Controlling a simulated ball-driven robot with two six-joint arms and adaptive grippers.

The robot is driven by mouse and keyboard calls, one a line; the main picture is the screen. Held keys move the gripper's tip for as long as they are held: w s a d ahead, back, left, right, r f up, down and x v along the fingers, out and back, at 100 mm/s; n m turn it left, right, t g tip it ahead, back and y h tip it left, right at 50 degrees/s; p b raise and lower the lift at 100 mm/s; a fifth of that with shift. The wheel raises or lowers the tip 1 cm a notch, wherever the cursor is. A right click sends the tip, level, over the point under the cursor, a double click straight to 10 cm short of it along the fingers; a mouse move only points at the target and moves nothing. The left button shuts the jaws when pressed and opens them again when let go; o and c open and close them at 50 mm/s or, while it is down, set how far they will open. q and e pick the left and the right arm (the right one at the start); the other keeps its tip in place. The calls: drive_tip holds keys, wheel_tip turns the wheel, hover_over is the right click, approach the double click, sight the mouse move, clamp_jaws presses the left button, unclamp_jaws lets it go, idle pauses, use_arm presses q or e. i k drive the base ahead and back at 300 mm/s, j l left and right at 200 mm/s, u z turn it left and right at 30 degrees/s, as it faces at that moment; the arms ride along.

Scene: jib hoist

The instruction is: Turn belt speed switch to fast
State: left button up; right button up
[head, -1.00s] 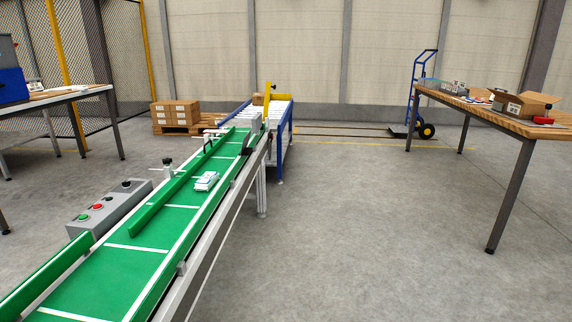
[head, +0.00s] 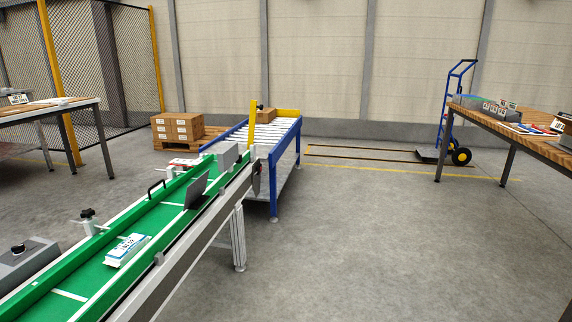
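A grey control box (head: 22,262) stands beside the green conveyor belt at the lower left, partly cut off by the picture's edge. One black knob (head: 18,249) shows on its top; its setting is too small to read. The green and red buttons seen earlier are out of view. The green belt (head: 166,210) runs from the lower left toward the middle, with a white and blue package (head: 127,250) lying on it. Neither of my grippers is in view.
A roller table (head: 270,133) with blue legs stands beyond the belt. Cartons (head: 178,127) sit on a pallet at the back left. Tables stand at left (head: 50,112) and right (head: 500,125), and a blue hand truck (head: 447,120) by the wall. The floor right of the belt is clear.

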sight(19, 249)
drive_tip(key=i+j, duration=0.15)
drive_tip(key=i, duration=0.25)
drive_tip(key=i+j+u, duration=0.1)
drive_tip(key=i, duration=0.25)
drive_tip(key=i+j, duration=0.2)
drive_tip(key=i, duration=0.2)
drive_tip(key=k+j+u, duration=0.1)
drive_tip(key=u, duration=1.95)
